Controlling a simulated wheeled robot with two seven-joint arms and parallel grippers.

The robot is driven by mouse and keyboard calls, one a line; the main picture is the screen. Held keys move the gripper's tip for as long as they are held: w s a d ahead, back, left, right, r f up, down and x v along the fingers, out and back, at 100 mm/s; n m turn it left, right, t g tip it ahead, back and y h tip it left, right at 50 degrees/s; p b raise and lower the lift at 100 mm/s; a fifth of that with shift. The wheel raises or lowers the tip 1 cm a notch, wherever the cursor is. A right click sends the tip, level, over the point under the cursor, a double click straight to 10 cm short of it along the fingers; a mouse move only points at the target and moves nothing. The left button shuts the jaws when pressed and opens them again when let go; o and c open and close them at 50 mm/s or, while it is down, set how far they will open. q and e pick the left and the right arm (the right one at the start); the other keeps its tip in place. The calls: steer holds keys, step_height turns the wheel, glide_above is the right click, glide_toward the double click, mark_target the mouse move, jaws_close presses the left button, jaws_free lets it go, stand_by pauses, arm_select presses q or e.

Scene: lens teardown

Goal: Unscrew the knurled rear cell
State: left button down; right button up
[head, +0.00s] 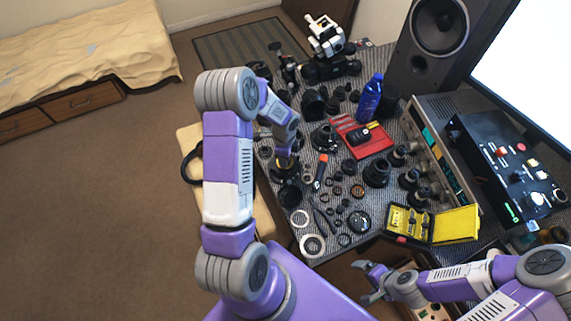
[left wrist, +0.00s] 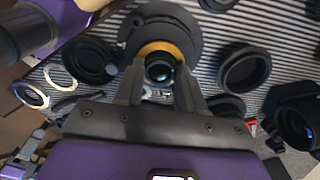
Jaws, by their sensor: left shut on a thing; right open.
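In the left wrist view, a small dark round cell with a shiny glass lens (left wrist: 159,72) sits between my left gripper's fingertips (left wrist: 158,78). A brass-coloured ring (left wrist: 160,48) lies around it, inside a wider black round housing (left wrist: 190,22). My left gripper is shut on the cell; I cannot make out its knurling. In the head view, my left gripper (head: 284,153) points down over the black housing (head: 287,170) near the left edge of the table; the cell is hidden there. My right gripper (head: 372,283) is open and empty at the table's front.
The striped table (head: 325,254) is crowded with lens parts, rings and tools. A red tray (head: 376,146), a blue bottle (head: 368,100) and an open yellow case (head: 455,224) stand to the right. Pale rings (head: 312,245) lie at the front edge.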

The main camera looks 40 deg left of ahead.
arm_select(q)
steer(key=shift+n, duration=0.8)
steer(key=shift+r, duration=0.1)
steer(key=shift+r, duration=0.2)
steer(key=shift+r+p, duration=0.65)
steer(key=shift+r, duration=0.05)
steer(key=shift+r, duration=0.15)
steer(key=shift+r+p, duration=1.5)
steer(key=shift+r, duration=0.45)
